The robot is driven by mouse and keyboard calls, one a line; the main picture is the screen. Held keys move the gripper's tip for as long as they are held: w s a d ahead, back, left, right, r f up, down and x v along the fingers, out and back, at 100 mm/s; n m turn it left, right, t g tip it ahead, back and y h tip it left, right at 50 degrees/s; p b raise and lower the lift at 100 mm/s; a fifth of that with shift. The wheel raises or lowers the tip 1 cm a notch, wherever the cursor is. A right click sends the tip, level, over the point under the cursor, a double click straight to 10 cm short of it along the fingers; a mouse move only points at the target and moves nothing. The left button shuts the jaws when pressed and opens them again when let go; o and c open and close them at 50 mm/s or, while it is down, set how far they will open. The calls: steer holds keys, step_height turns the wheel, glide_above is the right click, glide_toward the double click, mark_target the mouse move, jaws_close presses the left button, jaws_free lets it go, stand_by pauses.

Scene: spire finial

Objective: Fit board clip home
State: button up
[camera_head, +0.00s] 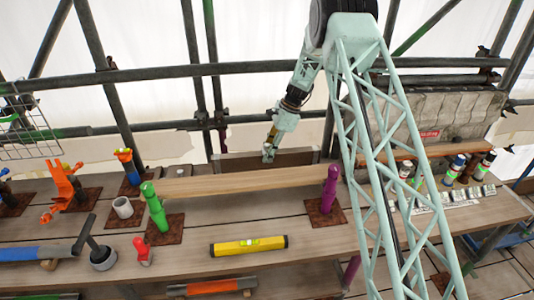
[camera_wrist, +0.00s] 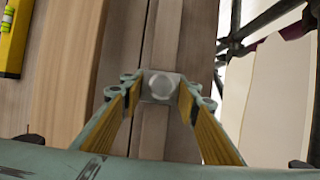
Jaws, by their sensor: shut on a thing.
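My gripper (camera_head: 268,155) is at the back edge of the deck, pointing down. In the wrist view my gripper (camera_wrist: 157,88) is shut on a small pale grey clip (camera_wrist: 161,86) with a square body and a round top. The clip is over the narrow top edge of an upright wooden board (camera_wrist: 166,30), which also stands at the back in the head view (camera_head: 298,156). I cannot tell whether the clip touches the board or how far down it sits. In the head view the clip is small and hard to separate from the fingertips.
A light plank (camera_head: 240,182) lies in front, between a green post (camera_head: 154,207) and a purple post (camera_head: 329,188). A yellow level (camera_head: 248,246) lies nearer. Scaffold tubes (camera_head: 160,73) cross behind the deck. Several cans stand right, beside a stone block (camera_head: 430,118).

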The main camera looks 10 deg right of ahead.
stand_by(0.3)
steer(key=o, duration=0.9)
steer(key=shift+o, duration=0.2)
steer(key=o, duration=0.6)
steer(key=shift+r, duration=0.1)
steer(key=shift+p+v, duration=2.1)
steer(key=shift+v, duration=2.3)
